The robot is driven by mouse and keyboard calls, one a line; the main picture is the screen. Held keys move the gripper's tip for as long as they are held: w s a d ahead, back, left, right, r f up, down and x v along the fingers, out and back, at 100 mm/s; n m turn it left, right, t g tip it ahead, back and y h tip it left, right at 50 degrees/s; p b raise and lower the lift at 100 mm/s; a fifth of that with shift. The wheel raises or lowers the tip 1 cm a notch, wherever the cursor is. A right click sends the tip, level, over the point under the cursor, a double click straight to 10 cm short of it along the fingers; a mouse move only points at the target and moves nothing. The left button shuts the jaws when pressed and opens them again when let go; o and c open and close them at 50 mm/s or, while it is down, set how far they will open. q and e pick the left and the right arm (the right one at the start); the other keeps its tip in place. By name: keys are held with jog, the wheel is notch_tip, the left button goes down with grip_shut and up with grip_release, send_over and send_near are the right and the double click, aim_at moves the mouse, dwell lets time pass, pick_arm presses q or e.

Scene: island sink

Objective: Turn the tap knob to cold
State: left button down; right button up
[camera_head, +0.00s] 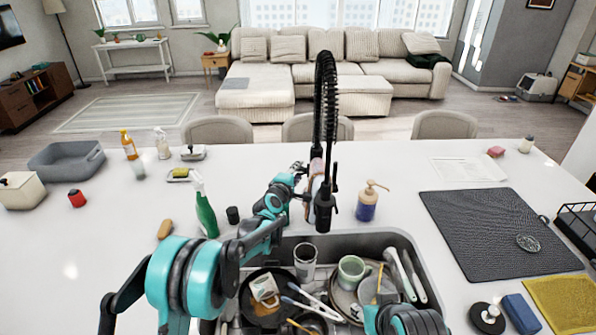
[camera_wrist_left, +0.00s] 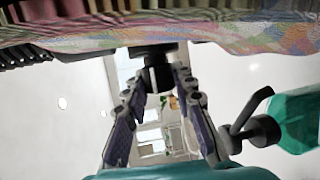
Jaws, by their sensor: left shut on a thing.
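The black tap (camera_head: 324,205) with its tall spring hose stands behind the sink, right of my left gripper. My left arm reaches in from the left over the sink's back edge, and my left gripper (camera_head: 300,180) is close beside the tap. In the left wrist view, the gripper's two fingers (camera_wrist_left: 160,110) stand on either side of a dark round part, the tap knob (camera_wrist_left: 156,74), and are shut on it. In the head view the gripper hides the knob, and its exact setting cannot be told. My right gripper is not in view.
The sink (camera_head: 390,240) holds cups, plates and utensils. A green spray bottle (camera_head: 205,212) stands left of my left arm, and a soap dispenser (camera_head: 367,205) stands right of the tap. A dark drying mat (camera_head: 480,235) lies on the right. The counter behind the mat is partly free.

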pick_arm(q)
jog(key=shift+r+g, duration=0.1)
jog(key=shift+g, duration=0.2)
jog(key=shift+r+n+g+y+p, duration=0.1)
jog(key=shift+n+g+y+p, duration=0.3)
jog(key=shift+g+p, duration=0.6)
jog(key=shift+n+g+p, duration=0.5)
jog(key=shift+g+p, duration=0.55)
jog(key=shift+g, duration=0.55)
jog(key=shift+f+y, duration=0.25)
jog(key=shift+y, duration=0.05)
jog(key=c, duration=1.2)
grip_release()
jog(key=v, duration=1.2)
jog(key=shift+r, duration=0.1)
